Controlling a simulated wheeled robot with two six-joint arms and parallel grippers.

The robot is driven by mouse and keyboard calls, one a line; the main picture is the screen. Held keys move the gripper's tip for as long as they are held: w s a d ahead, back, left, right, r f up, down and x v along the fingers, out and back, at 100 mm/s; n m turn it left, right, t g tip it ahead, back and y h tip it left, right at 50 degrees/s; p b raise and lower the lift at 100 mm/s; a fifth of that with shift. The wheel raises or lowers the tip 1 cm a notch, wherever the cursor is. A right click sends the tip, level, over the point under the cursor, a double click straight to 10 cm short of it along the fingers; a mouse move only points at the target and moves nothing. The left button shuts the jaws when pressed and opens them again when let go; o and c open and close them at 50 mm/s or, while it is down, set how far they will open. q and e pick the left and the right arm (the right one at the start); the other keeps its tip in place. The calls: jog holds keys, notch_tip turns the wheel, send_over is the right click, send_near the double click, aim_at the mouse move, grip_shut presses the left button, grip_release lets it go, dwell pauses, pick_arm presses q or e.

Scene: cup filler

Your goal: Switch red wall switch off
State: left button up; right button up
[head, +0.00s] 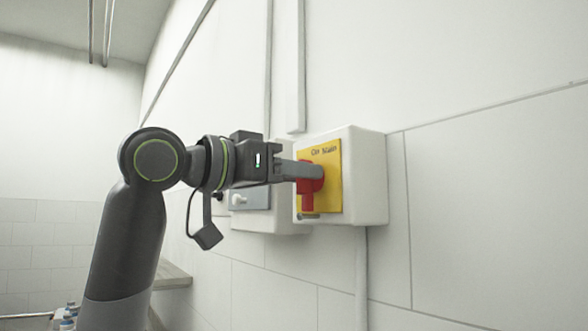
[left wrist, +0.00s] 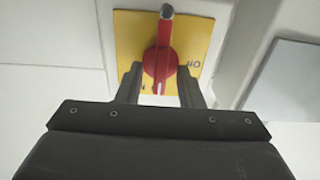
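The red wall switch (head: 307,187) is a rotary knob with a handle on a yellow plate (head: 330,172), fixed to the front of a white wall box (head: 362,175). In the head view its handle hangs down and ends in a grey tip. My left gripper (head: 302,170) reaches it from the left. In the left wrist view, the two fingers of my left gripper (left wrist: 161,84) are apart, one on each side of the red knob (left wrist: 160,62). I cannot tell whether they touch it. The handle lies roughly in line with the gap. My right gripper is not in view.
A second pale box with a grey panel (head: 250,199) is on the wall beside the switch box, partly behind my gripper. Conduits (head: 295,65) run up the wall and one runs down below. A ledge (head: 174,276) is at the lower left. The tiled wall at right is clear.

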pick_arm(q)
grip_shut()
dwell(0.3)
jog(key=shift+w+a+f+n+b, duration=0.15)
jog(key=shift+n+b, duration=1.7)
jog(key=shift+n, duration=2.6)
jog(key=shift+w+f+n+b, duration=0.1)
jog(key=shift+n+b, duration=1.75)
jog(key=shift+n, duration=2.6)
grip_release()
